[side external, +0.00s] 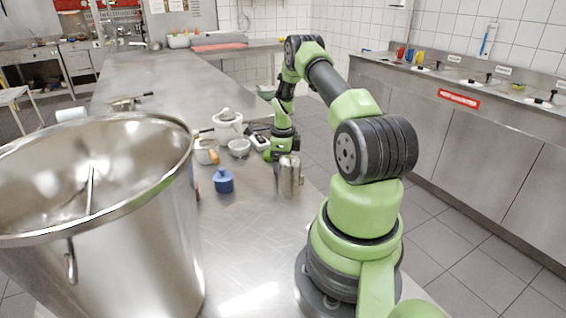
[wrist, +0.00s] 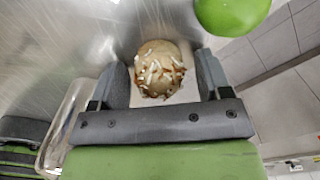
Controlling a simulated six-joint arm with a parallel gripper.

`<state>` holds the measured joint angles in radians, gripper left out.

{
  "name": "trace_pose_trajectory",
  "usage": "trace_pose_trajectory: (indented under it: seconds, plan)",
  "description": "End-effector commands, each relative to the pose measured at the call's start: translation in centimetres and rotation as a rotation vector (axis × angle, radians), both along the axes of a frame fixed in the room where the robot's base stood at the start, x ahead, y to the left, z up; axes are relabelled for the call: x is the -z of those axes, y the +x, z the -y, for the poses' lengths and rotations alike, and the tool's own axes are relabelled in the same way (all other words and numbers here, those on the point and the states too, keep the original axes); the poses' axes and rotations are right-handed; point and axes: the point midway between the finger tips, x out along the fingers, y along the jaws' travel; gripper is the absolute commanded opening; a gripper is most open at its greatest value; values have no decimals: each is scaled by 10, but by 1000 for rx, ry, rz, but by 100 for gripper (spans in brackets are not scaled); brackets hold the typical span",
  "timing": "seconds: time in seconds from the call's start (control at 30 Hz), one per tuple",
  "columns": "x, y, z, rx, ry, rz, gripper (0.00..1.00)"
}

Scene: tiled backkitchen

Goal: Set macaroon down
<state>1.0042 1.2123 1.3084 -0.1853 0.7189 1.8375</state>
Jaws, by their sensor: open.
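The macaroon (wrist: 158,70) is round and tan with white bits on top. In the wrist view it lies between the two dark fingers of my gripper (wrist: 162,72), which stand apart. Small gaps seem to show beside it, but I cannot tell whether a finger touches it. A pale surface shows around its lower edge; what it rests on is not clear. In the side view my gripper (side external: 268,152) is low over the steel counter, beside a small white device (side external: 260,143). The macaroon cannot be made out there.
A steel jug (side external: 289,178) stands close in front of my gripper. A white bowl (side external: 239,148), a mortar (side external: 227,125) and a blue lidded pot (side external: 223,182) are to the left. A large steel pot (side external: 165,240) fills the front left. The counter (side external: 150,85) is mostly clear farther back.

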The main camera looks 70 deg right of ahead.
Motion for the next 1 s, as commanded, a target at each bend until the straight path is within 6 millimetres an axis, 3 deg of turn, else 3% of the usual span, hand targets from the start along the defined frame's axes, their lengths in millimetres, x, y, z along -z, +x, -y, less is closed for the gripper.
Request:
trace_pose_trajectory:
  seconds: [0.17,0.5,0.77,0.87,1.0]
  plan:
    - [-14,1,1,1,-3,1,71]
    - [-87,0,1,0,-4,0,71]
    - [-120,1,0,-5,-2,-1,71]
    - [-135,9,-9,-70,-14,12,71]
    - [-182,36,-48,-355,-65,64,71]
